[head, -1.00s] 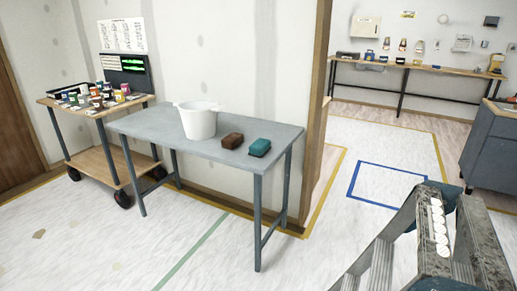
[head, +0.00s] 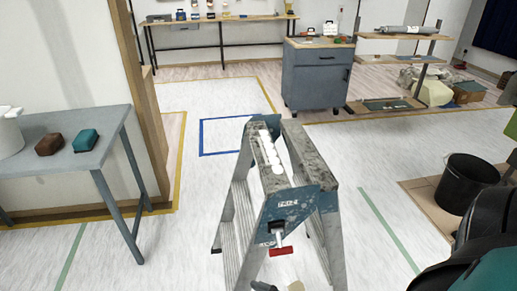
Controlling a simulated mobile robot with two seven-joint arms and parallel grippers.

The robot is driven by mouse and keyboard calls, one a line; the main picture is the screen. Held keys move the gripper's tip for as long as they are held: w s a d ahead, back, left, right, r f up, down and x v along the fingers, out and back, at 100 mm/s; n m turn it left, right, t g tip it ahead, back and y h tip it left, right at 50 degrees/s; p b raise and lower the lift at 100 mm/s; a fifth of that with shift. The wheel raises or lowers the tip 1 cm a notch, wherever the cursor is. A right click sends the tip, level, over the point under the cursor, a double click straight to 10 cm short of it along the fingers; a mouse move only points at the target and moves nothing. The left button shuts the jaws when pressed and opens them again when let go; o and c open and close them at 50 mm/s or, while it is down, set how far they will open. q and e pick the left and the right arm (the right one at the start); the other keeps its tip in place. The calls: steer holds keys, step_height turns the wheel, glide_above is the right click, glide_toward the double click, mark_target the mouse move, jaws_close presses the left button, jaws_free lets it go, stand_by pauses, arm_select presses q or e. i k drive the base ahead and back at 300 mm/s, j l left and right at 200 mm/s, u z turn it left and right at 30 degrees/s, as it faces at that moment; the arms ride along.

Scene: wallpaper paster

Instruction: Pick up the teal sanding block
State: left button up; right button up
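The teal sanding block (head: 85,140) lies on the grey table (head: 98,158) at the left of the head view. It is close to the table's right end, just right of a brown block (head: 49,144). Nothing covers it. Neither of my grippers can be made out in the view, and nothing is touching the block.
A stepladder (head: 280,200) stands in the centre foreground, right of the table. A white bucket (head: 9,135) is on the table, cut by the left edge. A black bucket (head: 465,182) stands at the right. A blue-grey cabinet (head: 315,78) is farther back. Floor between table and ladder is clear.

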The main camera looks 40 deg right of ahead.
mark_target(86, 140)
steer(key=z, duration=0.3)
steer(key=i+j+z, duration=0.1)
steer(key=z, duration=0.25)
steer(key=i+j+z, duration=0.1)
steer(key=j+z, duration=0.35)
steer(key=z, duration=0.25)
steer(key=i+j+z, duration=0.2)
steer(key=j, duration=0.25)
steer(key=j+z, duration=0.25)
steer(key=j, duration=0.15)
steer(key=k+j+z, duration=0.15)
steer(key=j, duration=0.75)
steer(key=i, duration=0.05)
